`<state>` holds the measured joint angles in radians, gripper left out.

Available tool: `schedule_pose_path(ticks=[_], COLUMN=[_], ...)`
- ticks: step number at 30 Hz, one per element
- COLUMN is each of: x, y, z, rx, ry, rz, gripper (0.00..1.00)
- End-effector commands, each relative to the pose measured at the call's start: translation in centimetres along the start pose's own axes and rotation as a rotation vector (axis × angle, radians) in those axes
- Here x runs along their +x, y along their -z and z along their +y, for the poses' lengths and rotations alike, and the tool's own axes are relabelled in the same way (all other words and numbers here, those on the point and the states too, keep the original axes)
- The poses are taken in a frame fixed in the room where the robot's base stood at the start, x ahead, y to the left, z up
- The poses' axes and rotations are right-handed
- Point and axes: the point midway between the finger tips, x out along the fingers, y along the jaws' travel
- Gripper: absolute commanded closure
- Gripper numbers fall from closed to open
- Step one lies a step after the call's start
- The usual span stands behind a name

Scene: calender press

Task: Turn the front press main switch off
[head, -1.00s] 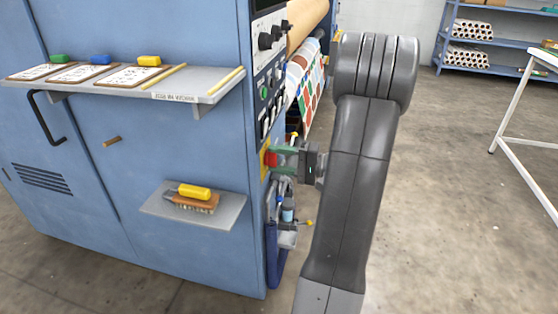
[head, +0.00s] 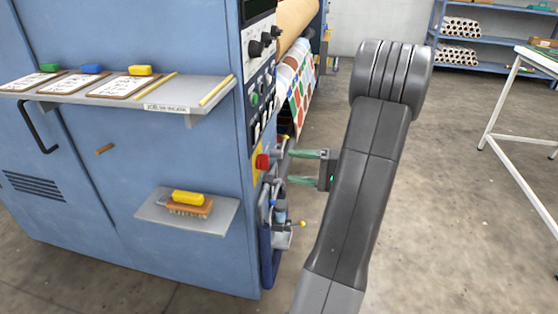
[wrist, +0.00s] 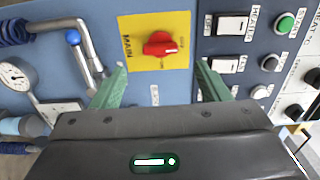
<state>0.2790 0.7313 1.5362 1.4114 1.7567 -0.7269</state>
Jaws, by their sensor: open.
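The main switch is a red rotary knob (wrist: 160,44) on a yellow plate (wrist: 132,24) marked MAIN, in the upper middle of the wrist view. Its grip lies roughly left to right there; the small position marks are too blurred to read. In the head view the red knob (head: 262,161) sits on the press's front edge, below the button panel. My gripper (head: 292,167) is open and empty, just right of the knob and apart from it. In the wrist view my gripper's green fingers (wrist: 159,82) stand wide apart, below the knob on either side.
White rocker switches (wrist: 232,24) and a green button (wrist: 284,22) lie right of the plate. Pipes with a blue-knobbed lever (wrist: 73,37) and a gauge (wrist: 14,73) lie left. A shelf with a brush (head: 188,203) juts from the press.

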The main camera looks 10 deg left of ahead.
Motion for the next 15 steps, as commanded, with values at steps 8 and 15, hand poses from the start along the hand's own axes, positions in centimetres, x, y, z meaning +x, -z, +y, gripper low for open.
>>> schedule_pose_path(ticks=[8,15], x=[-5.1,-6.3], y=[0.0,0.0], z=[-0.1,0.0], rx=[0.001,0.000], ry=[0.000,0.000], rz=[0.002,0.000], gripper=[0.31,0.31])
